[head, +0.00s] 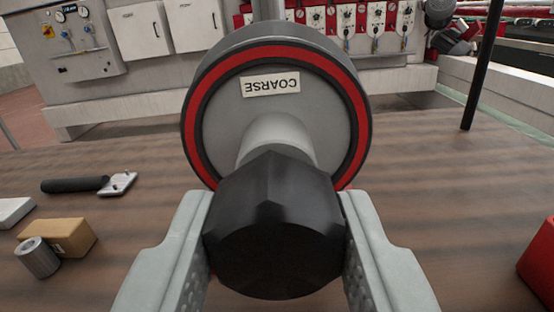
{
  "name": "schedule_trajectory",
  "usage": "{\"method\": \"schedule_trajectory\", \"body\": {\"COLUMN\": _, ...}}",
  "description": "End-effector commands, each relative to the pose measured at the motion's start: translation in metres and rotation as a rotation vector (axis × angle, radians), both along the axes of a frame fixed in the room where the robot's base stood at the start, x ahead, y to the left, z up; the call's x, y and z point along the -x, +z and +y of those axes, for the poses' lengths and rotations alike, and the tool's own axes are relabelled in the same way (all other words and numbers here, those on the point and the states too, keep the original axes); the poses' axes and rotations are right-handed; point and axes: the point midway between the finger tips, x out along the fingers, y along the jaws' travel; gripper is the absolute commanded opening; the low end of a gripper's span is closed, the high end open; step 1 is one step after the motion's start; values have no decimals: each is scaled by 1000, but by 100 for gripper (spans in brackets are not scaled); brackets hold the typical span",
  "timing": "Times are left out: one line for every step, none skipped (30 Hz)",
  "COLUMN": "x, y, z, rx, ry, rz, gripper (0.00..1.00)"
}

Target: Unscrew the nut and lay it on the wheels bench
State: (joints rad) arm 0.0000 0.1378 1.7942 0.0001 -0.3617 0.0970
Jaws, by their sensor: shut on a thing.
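My gripper (276,240) is shut on a large black faceted nut (274,225), with one pale grey finger on each side of it. Behind the nut a light grey hub (277,135) leads to a round wheel (225,125) with a red ring and a dark rim. A label reading COARSE, upside down, is on the wheel's face. The nut is in line with the hub and covers its near end, so I cannot tell whether the two are still joined. A brown wood-grained bench top (420,200) spreads below and around the wheel.
On the left of the bench lie a black-handled tool (75,185), a cardboard box (65,234), a grey ribbed cylinder (38,258) and a pale block (14,212). A red object (540,262) is at the right edge. A black post (482,75) rises at the right. Bare bench shows on both sides.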

Motion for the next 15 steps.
{"method": "schedule_trajectory", "body": {"x": 0, "y": 0, "z": 0, "rx": 0, "ry": 0, "rz": 0, "gripper": 9}}
{"method": "schedule_trajectory", "body": {"x": 0, "y": 0, "z": 0, "rx": 0, "ry": 0, "rz": 0, "gripper": 9}}
{"method": "schedule_trajectory", "body": {"x": 0, "y": 0, "z": 0, "rx": 0, "ry": 0, "rz": 0, "gripper": 9}}
{"method": "schedule_trajectory", "body": {"x": 0, "y": 0, "z": 0, "rx": 0, "ry": 0, "rz": 0, "gripper": 9}}
{"method": "schedule_trajectory", "body": {"x": 0, "y": 0, "z": 0, "rx": 0, "ry": 0, "rz": 0, "gripper": 9}}
{"method": "schedule_trajectory", "body": {"x": 0, "y": 0, "z": 0, "rx": 0, "ry": 0, "rz": 0, "gripper": 9}}
{"method": "schedule_trajectory", "body": {"x": 0, "y": 0, "z": 0, "rx": 0, "ry": 0, "rz": 0, "gripper": 9}}
{"method": "schedule_trajectory", "body": {"x": 0, "y": 0, "z": 0, "rx": 0, "ry": 0, "rz": 0, "gripper": 9}}
{"method": "schedule_trajectory", "body": {"x": 0, "y": 0, "z": 0, "rx": 0, "ry": 0, "rz": 0, "gripper": 9}}
{"method": "schedule_trajectory", "body": {"x": 1, "y": 0, "z": 0, "rx": 0, "ry": 0, "rz": 0, "gripper": 9}}
{"method": "schedule_trajectory", "body": {"x": 1, "y": 0, "z": 0, "rx": 0, "ry": 0, "rz": 0, "gripper": 9}}
{"method": "schedule_trajectory", "body": {"x": 2, "y": 0, "z": 0, "rx": 0, "ry": 0, "rz": 0, "gripper": 9}}
{"method": "schedule_trajectory", "body": {"x": 2, "y": 0, "z": 0, "rx": 0, "ry": 0, "rz": 0, "gripper": 9}}
{"method": "schedule_trajectory", "body": {"x": 3, "y": 0, "z": 0, "rx": 0, "ry": 0, "rz": 0, "gripper": 9}}
{"method": "schedule_trajectory", "body": {"x": 5, "y": 0, "z": 0, "rx": 0, "ry": 0, "rz": 0, "gripper": 9}}
